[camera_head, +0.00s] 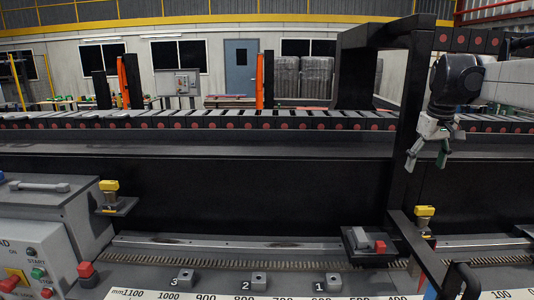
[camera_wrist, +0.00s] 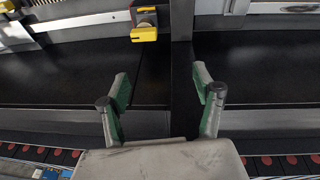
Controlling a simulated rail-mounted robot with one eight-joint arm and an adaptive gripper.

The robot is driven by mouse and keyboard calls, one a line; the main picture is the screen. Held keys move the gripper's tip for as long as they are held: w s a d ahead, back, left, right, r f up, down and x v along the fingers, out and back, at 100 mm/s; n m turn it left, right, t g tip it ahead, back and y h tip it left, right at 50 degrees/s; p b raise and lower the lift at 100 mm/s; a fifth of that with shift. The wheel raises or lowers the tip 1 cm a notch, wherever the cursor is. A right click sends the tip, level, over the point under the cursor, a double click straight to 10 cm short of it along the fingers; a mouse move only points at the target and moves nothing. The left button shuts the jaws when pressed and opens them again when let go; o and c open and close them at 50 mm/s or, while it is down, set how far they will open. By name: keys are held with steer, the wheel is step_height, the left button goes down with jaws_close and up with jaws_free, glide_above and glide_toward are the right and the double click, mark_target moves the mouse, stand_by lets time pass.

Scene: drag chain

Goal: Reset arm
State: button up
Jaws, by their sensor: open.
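My gripper (camera_head: 428,155) hangs at the upper right in the head view, in front of the long roller row and to the right of a black upright post. Its fingers point down and stand apart. In the wrist view my gripper (camera_wrist: 162,85) shows two green-padded fingers spread wide with nothing between them. Below the fingers lies a dark flat surface (camera_wrist: 60,75) with a black bar crossing it. A yellow-topped part (camera_wrist: 145,33) sits beyond the fingertips at the top, apart from them.
A black frame (camera_head: 410,110) rises close to the left of my gripper. The roller row (camera_head: 200,120) runs across behind. Yellow-topped parts (camera_head: 109,186) and (camera_head: 424,211) stand along the front. A scale with numbered blocks (camera_head: 259,281) and a button panel (camera_head: 30,265) are at the near edge.

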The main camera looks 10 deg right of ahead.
steer(key=s+a+f+t+b, duration=0.1)
steer(key=s+a+f, duration=0.15)
steer(key=a, duration=0.45)
steer(key=s+a+f+b, duration=0.1)
steer(key=s+a+f, duration=0.1)
steer(key=s+a, duration=0.35)
steer(key=s+a+f+t+b, duration=0.1)
steer(key=a+f, duration=0.1)
steer(key=a, duration=0.7)
steer(key=s+a+f+n+t+y+b, duration=0.1)
steer(key=s+a+f+t+b, duration=0.1)
steer(key=s+a+f, duration=1)
step_height(320, 180, down, 3)
steer(key=shift+s+a+r+t, duration=0.1)
steer(key=shift+s+a+t, duration=0.3)
steer(key=shift+s, duration=0.5)
